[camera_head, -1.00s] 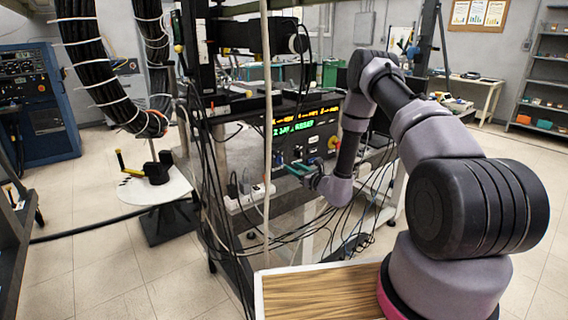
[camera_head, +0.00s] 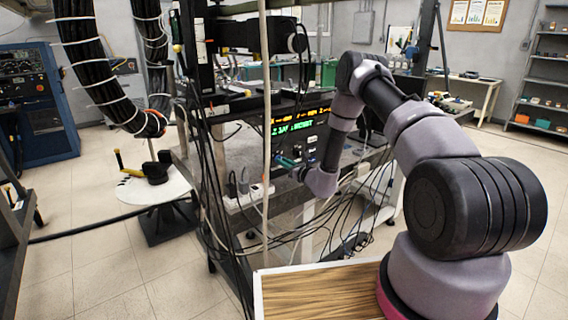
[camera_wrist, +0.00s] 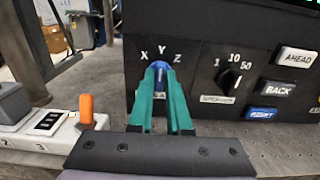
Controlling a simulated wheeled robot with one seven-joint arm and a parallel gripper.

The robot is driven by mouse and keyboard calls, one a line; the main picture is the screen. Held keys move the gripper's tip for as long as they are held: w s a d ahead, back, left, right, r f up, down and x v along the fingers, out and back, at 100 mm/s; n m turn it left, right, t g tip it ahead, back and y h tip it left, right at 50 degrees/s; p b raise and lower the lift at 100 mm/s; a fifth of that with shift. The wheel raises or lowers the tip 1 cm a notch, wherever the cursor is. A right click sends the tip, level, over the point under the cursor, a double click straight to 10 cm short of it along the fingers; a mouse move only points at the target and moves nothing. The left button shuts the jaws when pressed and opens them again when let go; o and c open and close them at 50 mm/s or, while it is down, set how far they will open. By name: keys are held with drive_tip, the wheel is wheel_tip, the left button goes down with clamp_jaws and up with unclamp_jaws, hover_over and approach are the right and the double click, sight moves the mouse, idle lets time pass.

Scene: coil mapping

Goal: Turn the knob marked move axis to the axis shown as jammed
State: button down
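The blue knob (camera_wrist: 160,70) is on the dark panel in the wrist view, below the letters X, Y and Z. It appears to point up, near Y. My gripper (camera_wrist: 160,84) has its two teal fingers on either side of the knob, with a narrow gap between them. I cannot tell whether they press on it. The fingers hide most of the knob's sides and the label below it. In the head view my gripper (camera_head: 288,163) is at the panel front. The display (camera_head: 297,127) shows green text that appears to read "Z JAM", the rest unclear.
Right of the knob are a black dial (camera_wrist: 231,82) marked 1, 10, 50 and the AHEAD (camera_wrist: 297,57) and BACK (camera_wrist: 279,89) buttons. A power strip (camera_wrist: 45,128) with an orange switch (camera_wrist: 86,108) lies to the left. Loose cables hang below the panel.

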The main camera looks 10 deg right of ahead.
drive_tip(key=m, duration=0.9)
drive_tip(key=shift+d+f, duration=0.15)
idle(0.4)
idle(0.5)
drive_tip(key=c, duration=0.9)
unclamp_jaws()
drive_tip(key=shift+o, duration=0.2)
drive_tip(key=v, duration=1)
drive_tip(key=shift+s+d, duration=0.2)
drive_tip(key=shift+s, duration=0.1)
